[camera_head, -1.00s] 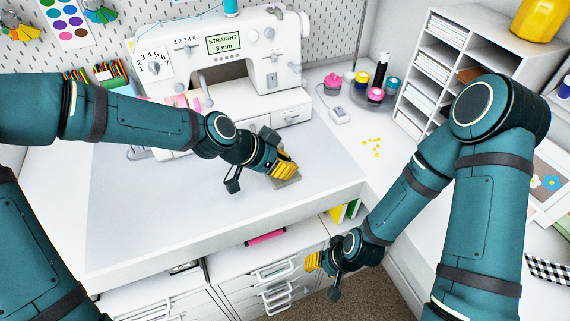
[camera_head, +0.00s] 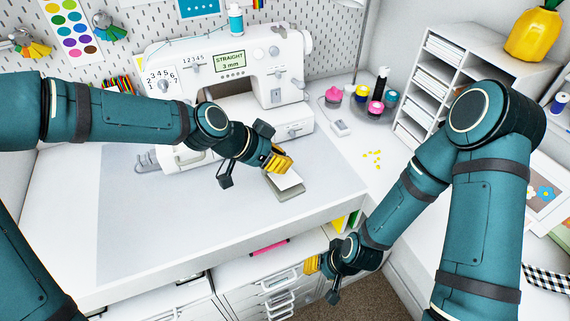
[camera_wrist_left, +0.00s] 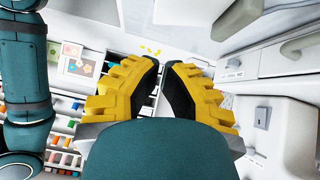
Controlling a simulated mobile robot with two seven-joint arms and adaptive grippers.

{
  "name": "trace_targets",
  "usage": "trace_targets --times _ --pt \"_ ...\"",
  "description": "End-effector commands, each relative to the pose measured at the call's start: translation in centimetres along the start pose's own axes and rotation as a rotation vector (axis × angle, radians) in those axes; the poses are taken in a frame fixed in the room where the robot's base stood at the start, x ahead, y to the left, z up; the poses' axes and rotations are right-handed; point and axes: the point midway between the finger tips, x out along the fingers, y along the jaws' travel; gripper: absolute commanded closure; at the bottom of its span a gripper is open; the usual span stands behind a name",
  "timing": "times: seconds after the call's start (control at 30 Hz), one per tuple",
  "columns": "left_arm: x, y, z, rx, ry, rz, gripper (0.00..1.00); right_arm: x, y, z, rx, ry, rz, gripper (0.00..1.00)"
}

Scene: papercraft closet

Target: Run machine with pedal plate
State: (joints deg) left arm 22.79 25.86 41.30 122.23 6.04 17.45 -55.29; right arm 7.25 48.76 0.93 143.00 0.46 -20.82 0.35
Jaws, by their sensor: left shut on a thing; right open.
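A white sewing machine (camera_head: 235,62) stands at the back of the table, its display reading "STRAIGHT 3 mm". A small flat plate (camera_head: 288,187), white on top with a grey edge, is on the table's front right part. My left gripper (camera_head: 280,161) is at this plate's far side, its yellow fingers shut on the plate; the contact is partly hidden. In the left wrist view the yellow fingers (camera_wrist_left: 162,75) are close together, and the plate is not clearly seen. My right gripper (camera_head: 322,272) is open and empty, low in front of the drawers.
A white shelf unit (camera_head: 432,90) is at the right. Drawers (camera_head: 262,292) are below the table edge. The table's left part is clear.

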Motion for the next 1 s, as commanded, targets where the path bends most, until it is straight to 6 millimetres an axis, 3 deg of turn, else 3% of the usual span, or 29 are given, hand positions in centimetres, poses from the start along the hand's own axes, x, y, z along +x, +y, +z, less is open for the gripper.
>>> trace_targets --times 0.3,0.5,1.0 --pt "-5.0 -0.6 0.0 -0.001 0.001 -0.005 1.00 -0.7 -0.2 -0.3 0.003 0.007 0.001 0.53" --pt "-7.1 -0.7 0.0 0.001 0.000 -0.002 1.00 -1.0 -0.3 -0.5 0.004 0.011 0.002 0.53" --pt "-7.8 -0.7 0.0 0.003 0.001 0.001 1.00 -1.1 -0.4 -0.6 0.004 0.013 0.002 0.53"
